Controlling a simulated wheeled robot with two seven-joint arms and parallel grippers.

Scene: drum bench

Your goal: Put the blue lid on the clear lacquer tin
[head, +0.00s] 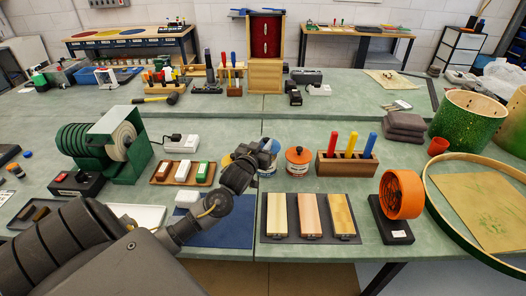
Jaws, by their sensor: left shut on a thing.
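My left gripper (256,152) reaches in from the left and is shut on the blue lid (272,146). The lid is at the top of a pale tin with a blue label (268,170), which looks like the clear lacquer tin. My gripper and wrist hide the left part of lid and tin. I cannot tell whether the lid touches the rim or is held just above it. My right gripper is not in view.
An orange-lidded tin (298,163) stands close on the right, beside a wooden block with coloured handles (346,168). A tray with three wooden bars (311,238) lies in front. A blue mat (222,232) lies under my left arm. An orange fan-like ring (402,194) stands at right.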

